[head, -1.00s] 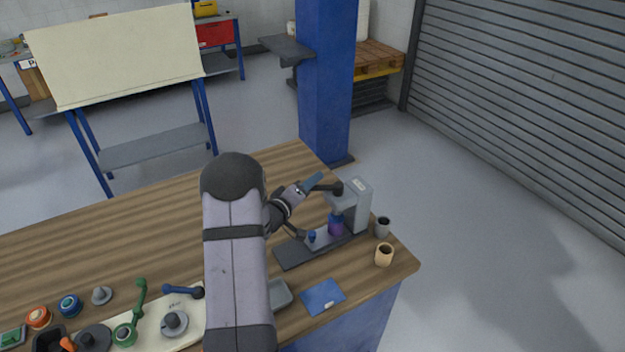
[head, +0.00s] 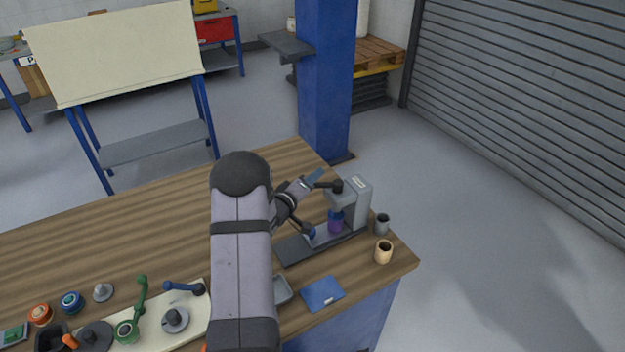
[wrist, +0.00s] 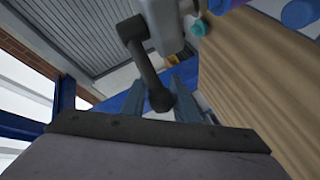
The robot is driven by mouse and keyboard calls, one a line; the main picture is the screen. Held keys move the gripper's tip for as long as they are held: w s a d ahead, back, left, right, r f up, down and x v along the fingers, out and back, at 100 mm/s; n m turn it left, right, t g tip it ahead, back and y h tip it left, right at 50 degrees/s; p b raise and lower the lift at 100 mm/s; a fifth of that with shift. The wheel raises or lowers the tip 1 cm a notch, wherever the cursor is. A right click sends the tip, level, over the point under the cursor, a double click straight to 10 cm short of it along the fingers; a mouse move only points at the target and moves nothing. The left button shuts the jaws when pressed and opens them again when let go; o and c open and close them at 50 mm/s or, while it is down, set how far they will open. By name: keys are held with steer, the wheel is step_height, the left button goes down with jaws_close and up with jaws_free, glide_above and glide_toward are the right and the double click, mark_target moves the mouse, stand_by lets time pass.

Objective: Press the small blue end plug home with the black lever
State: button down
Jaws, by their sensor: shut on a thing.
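The press (head: 358,204) is a grey column on a dark base near the right corner of the bench. Its black lever (head: 328,185) sticks out left from the head. My gripper (head: 317,178) is shut on the lever's free end. The lever also shows in the wrist view (wrist: 146,62), its end between my two fingers (wrist: 160,101). A purple roller (head: 335,227) stands under the press head with blue (head: 335,214) at its top. Another small blue piece (head: 310,232) is on the base to the left, partly behind my arm. I cannot tell whether the end plug is seated.
A grey cup (head: 382,224) and a tan cup (head: 383,252) stand right of the press. A blue card (head: 322,294) and a grey tray (head: 281,291) lie in front. Several coloured parts cover the bench's front left. The wood behind my arm is clear.

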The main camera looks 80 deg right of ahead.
steer(key=shift+a+f+n+t+b, duration=0.1)
steer(key=shift+a+n+t+b, duration=0.1)
steer(key=shift+a+n+t, duration=0.25)
steer(key=shift+a+f+n+t+b, duration=0.1)
steer(key=shift+n+t+b, duration=0.15)
steer(key=shift+t, duration=0.3)
steer(key=shift+w, duration=0.1)
steer(key=c, duration=1.5)
jaws_free()
steer(key=shift+o, duration=0.2)
steer(key=shift+r, duration=0.1)
steer(key=b+v, duration=0.2)
steer(key=v, duration=0.5)
steer(key=shift+a, duration=0.15)
steer(key=shift+c, duration=0.3)
